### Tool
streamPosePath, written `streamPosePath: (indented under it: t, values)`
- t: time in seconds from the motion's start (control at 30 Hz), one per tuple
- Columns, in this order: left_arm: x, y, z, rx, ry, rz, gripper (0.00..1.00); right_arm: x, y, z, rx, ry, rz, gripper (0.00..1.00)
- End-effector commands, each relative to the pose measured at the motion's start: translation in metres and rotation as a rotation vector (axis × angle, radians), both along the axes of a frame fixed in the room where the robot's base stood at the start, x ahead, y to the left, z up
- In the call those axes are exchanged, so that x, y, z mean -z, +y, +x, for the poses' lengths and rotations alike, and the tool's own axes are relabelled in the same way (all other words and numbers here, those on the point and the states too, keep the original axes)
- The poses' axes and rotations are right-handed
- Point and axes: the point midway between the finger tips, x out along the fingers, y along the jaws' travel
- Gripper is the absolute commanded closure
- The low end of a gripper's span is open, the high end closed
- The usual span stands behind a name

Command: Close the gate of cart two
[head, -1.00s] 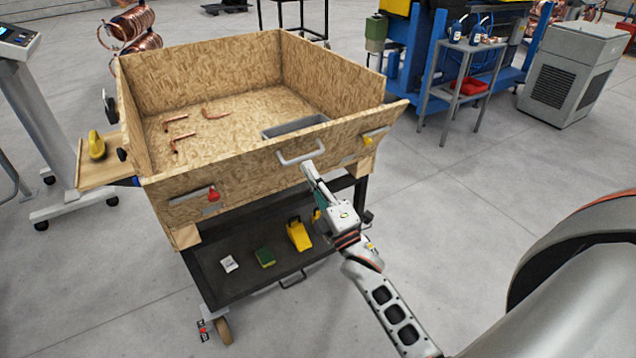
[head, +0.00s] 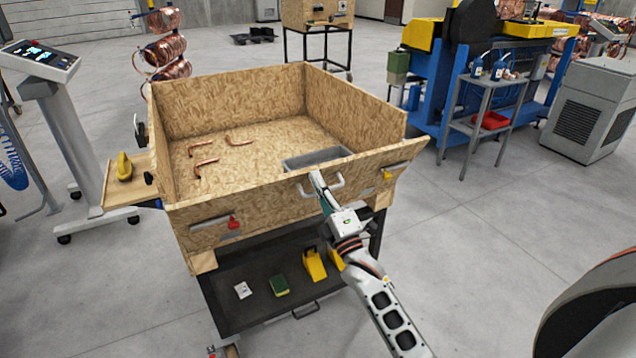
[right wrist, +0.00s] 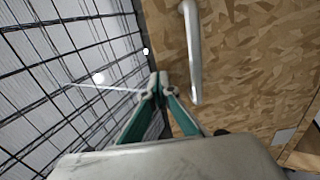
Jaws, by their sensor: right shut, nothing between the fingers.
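Cart two is a wooden box on a dark wheeled frame (head: 240,318) in the head view. Its front gate (head: 270,200) stands close to upright; its right end sticks out past the side wall, and I cannot tell whether it sits flush. The gate has a pale handle (head: 337,182), a red latch (head: 234,222) on the left and a yellow latch (head: 387,174) on the right. My right gripper (head: 318,178) is shut and empty, in front of the gate at the handle. In the right wrist view its fingertips (right wrist: 160,82) are together beside the handle (right wrist: 193,50). My left gripper is out of view.
Bent copper tubes (head: 240,140) and a grey tray (head: 318,158) lie inside the box. A side shelf (head: 128,190) holds a yellow item. A blue machine stand (head: 450,105) and a grey cabinet (head: 585,110) stand at right. Floor right of the cart is clear.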

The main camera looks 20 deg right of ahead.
Motion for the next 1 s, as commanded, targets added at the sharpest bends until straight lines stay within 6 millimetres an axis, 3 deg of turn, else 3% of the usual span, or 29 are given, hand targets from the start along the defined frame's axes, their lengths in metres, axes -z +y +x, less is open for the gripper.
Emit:
streamPosePath:
  t: [0.27,0.57,0.8,1.0]
  values:
    - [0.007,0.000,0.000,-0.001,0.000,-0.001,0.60,-0.019,0.001,0.030,0.001,-0.007,0.001,1.00]
    - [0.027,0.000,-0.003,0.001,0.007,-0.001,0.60,-0.040,0.002,0.087,0.000,-0.007,0.002,1.00]
    - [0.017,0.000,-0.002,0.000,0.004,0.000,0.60,-0.053,0.004,0.121,0.001,0.055,-0.004,1.00]
    - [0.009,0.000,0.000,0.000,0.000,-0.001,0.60,-0.051,0.005,0.136,0.000,0.110,-0.003,1.00]
